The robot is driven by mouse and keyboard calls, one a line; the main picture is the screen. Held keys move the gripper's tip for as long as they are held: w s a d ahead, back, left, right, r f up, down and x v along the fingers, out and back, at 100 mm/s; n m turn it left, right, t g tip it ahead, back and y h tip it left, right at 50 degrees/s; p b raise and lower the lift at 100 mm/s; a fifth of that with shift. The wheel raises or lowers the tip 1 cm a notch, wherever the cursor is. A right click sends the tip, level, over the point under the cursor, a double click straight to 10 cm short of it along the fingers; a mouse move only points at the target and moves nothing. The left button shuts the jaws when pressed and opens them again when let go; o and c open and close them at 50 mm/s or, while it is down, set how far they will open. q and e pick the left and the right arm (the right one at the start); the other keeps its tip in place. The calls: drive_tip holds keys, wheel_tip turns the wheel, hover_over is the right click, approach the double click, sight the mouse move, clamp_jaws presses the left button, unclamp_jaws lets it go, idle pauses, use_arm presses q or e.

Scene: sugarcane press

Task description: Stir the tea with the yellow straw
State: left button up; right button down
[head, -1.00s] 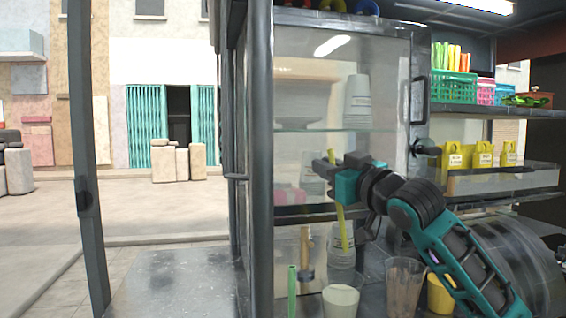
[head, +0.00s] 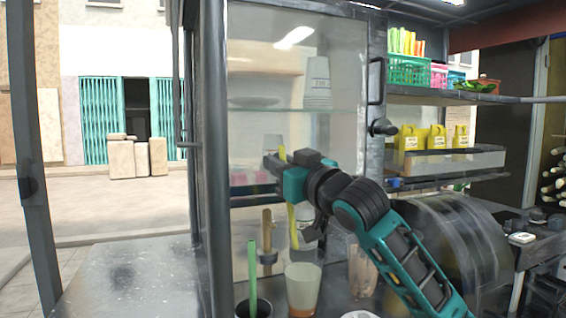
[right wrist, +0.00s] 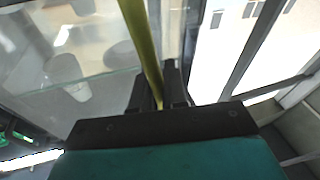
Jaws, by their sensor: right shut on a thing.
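My right gripper (head: 284,166) is shut on the yellow straw (head: 292,218), which hangs nearly upright, tilted slightly. The right wrist view shows the same straw (right wrist: 144,45) between the two fingers (right wrist: 158,92). A clear cup (head: 303,288) with pale contents, orange toward its base, stands on the counter just below and may be the tea. The straw's lower end appears above or behind this cup's rim; I cannot tell its depth. My left gripper is not in view.
A green straw (head: 252,270) stands in a dark cup left of the pale cup. Another clear cup (head: 362,268) is partly behind my right arm. A glass cabinet (head: 262,80) with stacked cups stands behind. The metal counter (head: 130,280) at left is clear.

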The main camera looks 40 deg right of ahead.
drive_tip(key=f+b, duration=0.1)
drive_tip(key=f, duration=0.1)
drive_tip(key=b, duration=0.5)
hover_over(295, 234)
drive_tip(key=w, duration=0.3)
drive_tip(key=f, duration=0.5)
drive_tip(key=shift+s+a+f, duration=0.25)
drive_tip(key=shift+a+f, duration=0.1)
drive_tip(key=shift+a, duration=0.05)
drive_tip(key=shift+d+f+b, duration=0.1)
drive_tip(key=shift+f+b, duration=0.2)
drive_tip(key=shift+f, duration=0.4)
drive_tip(key=shift+s+d+f+b, duration=0.1)
drive_tip(key=shift+d+f+b, duration=0.1)
drive_tip(key=shift+f+b, duration=0.9)
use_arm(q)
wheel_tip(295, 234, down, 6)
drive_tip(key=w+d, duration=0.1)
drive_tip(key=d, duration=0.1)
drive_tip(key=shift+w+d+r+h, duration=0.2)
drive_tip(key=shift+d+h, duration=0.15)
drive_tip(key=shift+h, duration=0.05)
use_arm(e)
drive_tip(key=shift+d+f, duration=0.1)
drive_tip(key=shift+f, duration=0.7)
